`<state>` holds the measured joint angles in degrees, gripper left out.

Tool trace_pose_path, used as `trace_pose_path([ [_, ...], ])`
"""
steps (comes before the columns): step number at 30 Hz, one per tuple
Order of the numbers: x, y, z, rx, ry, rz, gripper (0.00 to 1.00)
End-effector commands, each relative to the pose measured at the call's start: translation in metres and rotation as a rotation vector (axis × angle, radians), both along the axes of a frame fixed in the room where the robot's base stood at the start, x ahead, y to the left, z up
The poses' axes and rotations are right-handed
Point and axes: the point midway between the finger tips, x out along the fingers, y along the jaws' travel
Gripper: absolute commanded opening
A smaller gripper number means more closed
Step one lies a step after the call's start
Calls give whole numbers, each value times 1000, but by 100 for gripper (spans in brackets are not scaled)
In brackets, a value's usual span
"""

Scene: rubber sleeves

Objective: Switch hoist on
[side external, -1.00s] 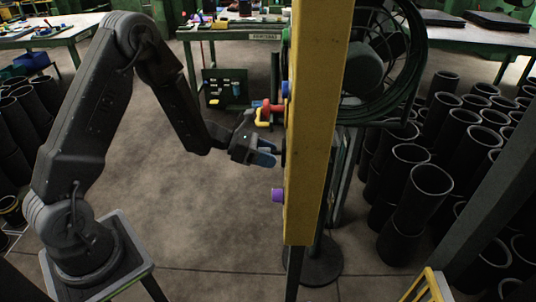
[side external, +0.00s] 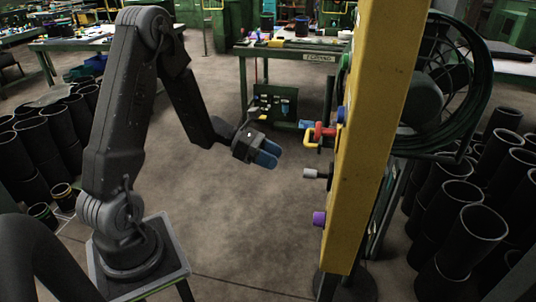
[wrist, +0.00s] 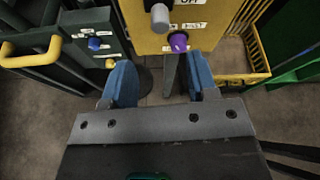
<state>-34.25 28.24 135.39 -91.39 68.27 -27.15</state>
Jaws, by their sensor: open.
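A yellow panel (side external: 375,130) stands upright right of my gripper (side external: 267,154), edge-on in the side view. From its left face stick a grey switch knob (side external: 311,173) on a dark base and, lower, a purple knob (side external: 319,218). My gripper is apart from the panel, left of and slightly above the grey knob, its blue fingers pointing right and down. In the wrist view my gripper (wrist: 161,86) is open and empty. The grey knob (wrist: 160,17) shows beyond it, near an "OFF" label; the purple knob (wrist: 178,42) is below.
A hose reel (side external: 440,90) is behind the panel. Black sleeves (side external: 470,235) stand on both sides. The floor between arm and panel is clear.

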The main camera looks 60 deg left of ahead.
Motion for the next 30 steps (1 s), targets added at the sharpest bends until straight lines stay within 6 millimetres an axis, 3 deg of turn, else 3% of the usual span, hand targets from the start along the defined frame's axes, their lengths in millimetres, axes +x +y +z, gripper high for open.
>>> trace_pose_path([
  [14,-8,7,3,-3,0,-1,54],
  [24,-19,10,-32,-215,-190,30,54],
  [30,-18,9,-38,-253,-256,56,54],
])
